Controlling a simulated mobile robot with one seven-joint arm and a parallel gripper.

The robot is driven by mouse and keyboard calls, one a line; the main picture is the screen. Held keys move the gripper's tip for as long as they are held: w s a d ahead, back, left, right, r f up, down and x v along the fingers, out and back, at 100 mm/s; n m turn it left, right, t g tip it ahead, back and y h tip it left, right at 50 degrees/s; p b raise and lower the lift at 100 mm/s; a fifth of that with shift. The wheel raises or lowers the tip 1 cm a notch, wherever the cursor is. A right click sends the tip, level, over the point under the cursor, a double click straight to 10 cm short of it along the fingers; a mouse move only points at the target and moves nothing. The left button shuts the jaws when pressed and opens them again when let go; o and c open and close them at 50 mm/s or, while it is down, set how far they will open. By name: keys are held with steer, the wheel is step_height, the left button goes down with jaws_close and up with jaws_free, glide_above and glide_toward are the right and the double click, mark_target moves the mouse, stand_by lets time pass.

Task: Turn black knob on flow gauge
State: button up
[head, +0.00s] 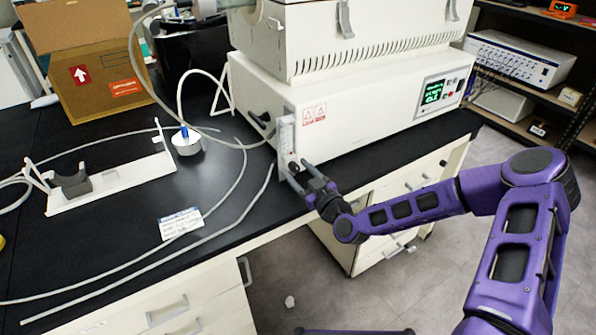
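The flow gauge (285,134) is a pale upright block on the left end of the white freeze dryer's (352,120) front face. A small dark shape at its lower end, which looks like the black knob (293,166), shows between my fingertips. My gripper (299,172) is open, with one finger on each side of that spot. It is right at the gauge's base. I cannot tell whether the fingers touch the knob, and they partly cover the lower gauge.
The black bench top (115,235) holds loose pale tubes, a white stand (110,186), a small flask with a blue top (186,142) and a paper label (180,222). A cardboard box (88,75) stands at the back left. Shelves with instruments (515,57) are at right.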

jaws_close()
steer(key=shift+f+m, duration=0.1)
steer(key=shift+m, duration=0.2)
steer(key=m+b, duration=0.2)
steer(key=m, duration=0.2)
steer(key=shift+d+m+b, duration=0.1)
steer(key=shift+m+b, duration=0.2)
steer(key=shift+m, duration=0.1)
steer(key=m+b, duration=0.1)
steer(key=m, duration=0.4)
stand_by(0.4)
steer(key=shift+o, duration=0.2)
jaws_free()
